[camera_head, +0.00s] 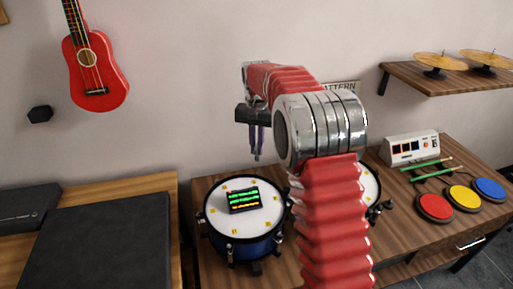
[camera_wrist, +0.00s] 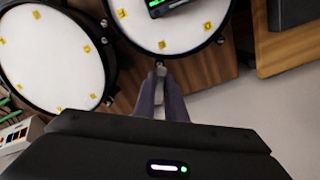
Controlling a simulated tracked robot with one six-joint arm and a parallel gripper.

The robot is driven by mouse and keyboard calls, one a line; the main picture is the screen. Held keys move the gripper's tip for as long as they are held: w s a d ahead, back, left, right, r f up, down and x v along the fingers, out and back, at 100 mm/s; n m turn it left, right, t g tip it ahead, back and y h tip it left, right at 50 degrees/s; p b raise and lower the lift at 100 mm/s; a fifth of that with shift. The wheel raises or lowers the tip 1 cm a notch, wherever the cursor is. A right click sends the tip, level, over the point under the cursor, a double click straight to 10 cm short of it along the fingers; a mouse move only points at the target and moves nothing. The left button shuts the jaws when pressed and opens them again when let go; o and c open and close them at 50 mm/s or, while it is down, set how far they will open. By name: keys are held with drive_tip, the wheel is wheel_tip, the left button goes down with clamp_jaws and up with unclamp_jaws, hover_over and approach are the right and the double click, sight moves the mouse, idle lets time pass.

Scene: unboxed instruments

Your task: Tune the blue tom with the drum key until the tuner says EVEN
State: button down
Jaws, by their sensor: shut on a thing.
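The blue tom (camera_head: 238,245) stands on the wooden bench, with a white head and small yellow marks near its rim. Its head also shows at the top of the wrist view (camera_wrist: 190,32). The tuner (camera_head: 244,200) lies on the head; its dark screen has green bars and an orange lowest one, with no word readable. My gripper (camera_head: 257,152) is above the tom's far right side, pointing down, apart from the drum. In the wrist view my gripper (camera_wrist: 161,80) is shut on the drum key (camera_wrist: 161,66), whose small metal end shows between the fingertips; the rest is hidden.
A second drum (camera_wrist: 55,60) stands beside the tom, mostly hidden behind my arm in the head view. Farther right are a white box (camera_head: 408,148), green sticks (camera_head: 425,165) and coloured pads (camera_head: 434,207). A shelf (camera_head: 455,80) with cymbals and a red ukulele (camera_head: 95,75) are above.

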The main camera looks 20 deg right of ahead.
sight(257, 158)
drive_tip(key=shift+f, duration=0.1)
drive_tip(key=shift+f, duration=2.45)
drive_tip(key=shift+f, duration=0.95)
drive_tip(key=shift+n, duration=0.3)
drive_tip(key=shift+d+n, duration=0.15)
drive_tip(key=shift+n, duration=1.75)
drive_tip(key=shift+n, duration=0.3)
drive_tip(key=shift+n, duration=1)
drive_tip(key=shift+d+n, duration=0.1)
drive_tip(key=shift+n, duration=0.8)
drive_tip(key=shift+n, duration=0.3)
